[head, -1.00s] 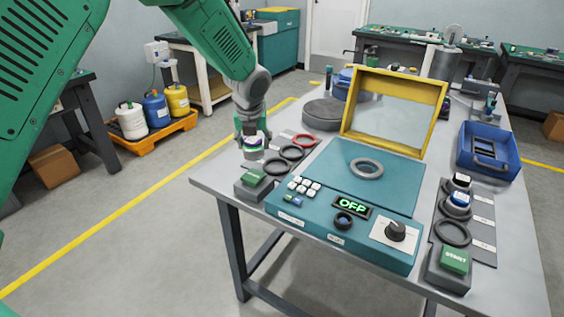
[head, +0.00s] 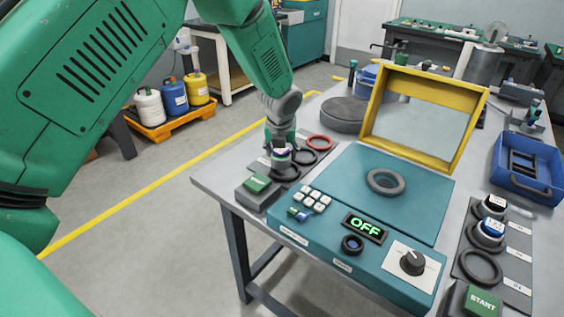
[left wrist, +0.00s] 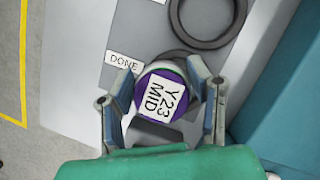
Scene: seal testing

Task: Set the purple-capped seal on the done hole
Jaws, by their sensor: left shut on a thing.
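The purple-capped seal (head: 281,155) is in my left gripper (head: 280,142), upright at the nearest dark ring (head: 287,173) on the table's left side. In the left wrist view my left gripper (left wrist: 164,92) is shut around the seal (left wrist: 180,78), whose label reads "Y23 MID". The DONE label (left wrist: 123,62) lies just up and left of it. The ring there is mostly hidden under the seal, so I cannot tell whether the seal touches it. My right gripper is not in view.
Another dark ring (head: 304,157) and a red ring (head: 319,142) lie behind. A green button box (head: 258,189) stands in front. The teal tester (head: 345,205) reads OFF, its yellow-framed lid (head: 421,115) raised. Two capped seals stand on the right plate (head: 513,240).

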